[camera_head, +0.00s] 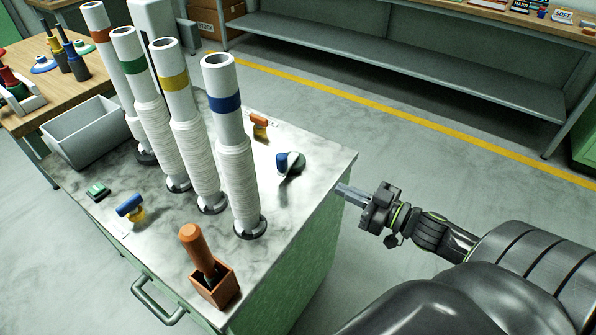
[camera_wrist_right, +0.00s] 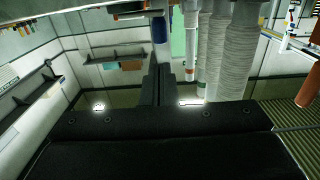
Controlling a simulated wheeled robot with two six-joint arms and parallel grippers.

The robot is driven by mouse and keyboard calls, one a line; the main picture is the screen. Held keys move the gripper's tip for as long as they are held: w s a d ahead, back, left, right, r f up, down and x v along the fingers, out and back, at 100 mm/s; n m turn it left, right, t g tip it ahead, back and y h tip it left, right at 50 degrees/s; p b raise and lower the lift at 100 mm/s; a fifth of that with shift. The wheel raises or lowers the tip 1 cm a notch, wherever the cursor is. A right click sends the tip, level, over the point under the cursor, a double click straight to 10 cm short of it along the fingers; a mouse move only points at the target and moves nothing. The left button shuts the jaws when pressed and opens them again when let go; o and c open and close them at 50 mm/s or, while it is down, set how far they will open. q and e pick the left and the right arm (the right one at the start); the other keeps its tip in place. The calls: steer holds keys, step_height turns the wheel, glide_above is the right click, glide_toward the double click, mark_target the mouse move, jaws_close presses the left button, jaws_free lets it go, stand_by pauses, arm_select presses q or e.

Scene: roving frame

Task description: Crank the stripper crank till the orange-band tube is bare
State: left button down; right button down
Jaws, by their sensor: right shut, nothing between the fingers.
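The orange-band tube (camera_head: 100,33) stands at the far left of a row of white tubes on the marble-topped cart. White ribbed rings show around its lower part, partly hidden behind the green-band tube (camera_head: 129,47). A grey crank-like part with a blue knob (camera_head: 282,160) sits near the cart's right edge; I cannot tell for sure that it is the stripper crank. My right gripper (camera_head: 345,193) is shut and empty, just off the cart's right edge, apart from this part. Its closed fingers also show in the right wrist view (camera_wrist_right: 158,85). My left gripper is out of view.
The yellow-band tube (camera_head: 174,80) and blue-band tube (camera_head: 222,103) also carry ribbed stacks. A wooden-handled tool in a brown box (camera_head: 212,283), a blue-and-yellow piece (camera_head: 131,208), an orange piece (camera_head: 260,125) and a grey bin (camera_head: 85,132) are on the cart. Floor to its right is clear.

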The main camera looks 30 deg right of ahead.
steer(key=p+x, duration=0.3)
steer(key=x, duration=1)
steer(key=shift+w+a, duration=0.1)
steer(key=shift+w, duration=0.2)
